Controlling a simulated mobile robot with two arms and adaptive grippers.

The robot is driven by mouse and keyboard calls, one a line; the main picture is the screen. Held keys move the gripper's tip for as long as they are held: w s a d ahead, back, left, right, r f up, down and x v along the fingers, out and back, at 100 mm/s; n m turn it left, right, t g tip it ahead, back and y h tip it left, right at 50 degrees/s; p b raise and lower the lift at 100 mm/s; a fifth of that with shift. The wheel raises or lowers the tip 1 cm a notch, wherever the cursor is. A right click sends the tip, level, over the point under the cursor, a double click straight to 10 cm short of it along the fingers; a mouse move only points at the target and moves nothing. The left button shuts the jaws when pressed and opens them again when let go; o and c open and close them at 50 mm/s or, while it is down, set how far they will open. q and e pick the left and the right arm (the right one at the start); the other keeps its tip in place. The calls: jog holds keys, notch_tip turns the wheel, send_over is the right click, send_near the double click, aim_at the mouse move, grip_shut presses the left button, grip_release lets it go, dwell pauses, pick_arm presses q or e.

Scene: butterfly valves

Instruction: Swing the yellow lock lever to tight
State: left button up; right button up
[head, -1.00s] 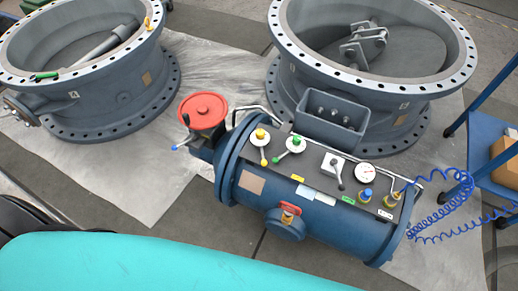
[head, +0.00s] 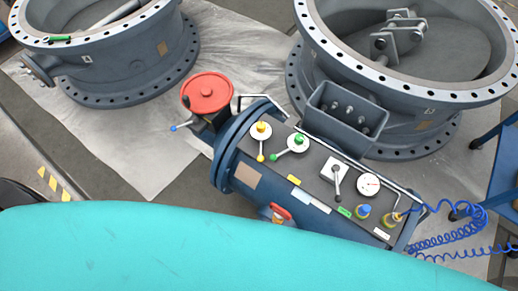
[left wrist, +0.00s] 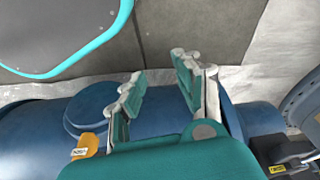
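The yellow lock lever (head: 261,143) has a yellow hub and a yellow ball end pointing toward the front of the picture. It sits on the dark top panel of the blue cylindrical unit (head: 243,200), left of a green lever (head: 286,146). My left gripper (left wrist: 157,72) shows in the left wrist view with its two fingers apart and nothing between them. It is over the blue cylinder's side, near a round blue boss (left wrist: 90,108) and a yellow-orange part (left wrist: 86,146) with a label. I cannot tell whether that part is the lever. My right gripper is in no view.
A red handwheel (head: 208,93) stands left of the panel. A metal rail (head: 330,149) runs behind the levers. A gauge (head: 368,184) and blue coiled hose (head: 455,230) are at the right. Large grey valve bodies (head: 120,70) stand behind. My teal body hides the unit's front.

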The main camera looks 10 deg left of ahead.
pick_arm(q)
jog(key=w+r, duration=0.4)
jog(key=r, duration=0.3)
notch_tip(320, 180, up, 25)
jog(key=m+g+h+b, duration=0.1)
jog(key=m+g+h, duration=0.1)
jog(key=m, duration=2.9)
send_over(260, 155)
jog(key=a, duration=0.4)
jog(key=d+f, duration=0.1)
jog(key=f, duration=0.4)
jog(key=d+f+b, duration=0.1)
jog(key=f, duration=0.5)
jog(key=d+f, duration=0.1)
jog(key=f, duration=0.5)
jog(key=shift+d+f+b, duration=0.2)
jog(key=shift+d+b, duration=0.15)
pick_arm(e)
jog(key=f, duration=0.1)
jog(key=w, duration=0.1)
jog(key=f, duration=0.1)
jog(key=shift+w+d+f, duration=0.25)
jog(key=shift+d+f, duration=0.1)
